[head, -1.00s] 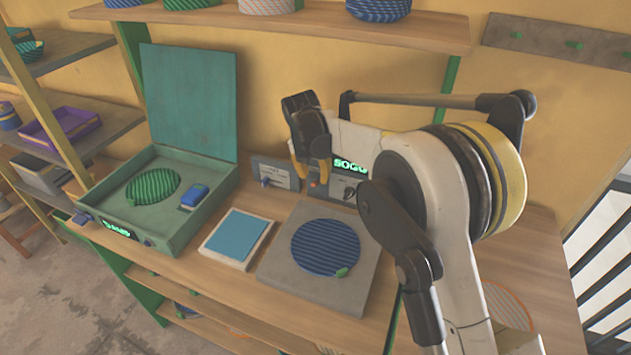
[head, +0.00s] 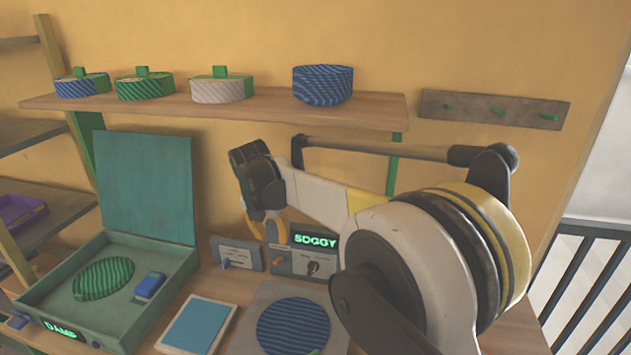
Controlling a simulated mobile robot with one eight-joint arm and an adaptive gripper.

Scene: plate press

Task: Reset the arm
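My arm (head: 430,250) rises from the lower right of the head view and reaches left over the workbench. My gripper (head: 262,215) hangs at its end, in front of the yellow wall and above the control boxes. Its yellow-tipped fingers point down. They are seen from the side and partly hidden by the wrist, so I cannot tell how far apart they are. I see no object held in it.
A green press box (head: 165,290) with a raised lid (head: 145,185) stands at left, reading DAMP. A blue pad (head: 198,325), a blue striped plate (head: 293,326) and a SOGGY display (head: 315,241) are near my arm. A shelf (head: 240,103) with several striped pots hangs above.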

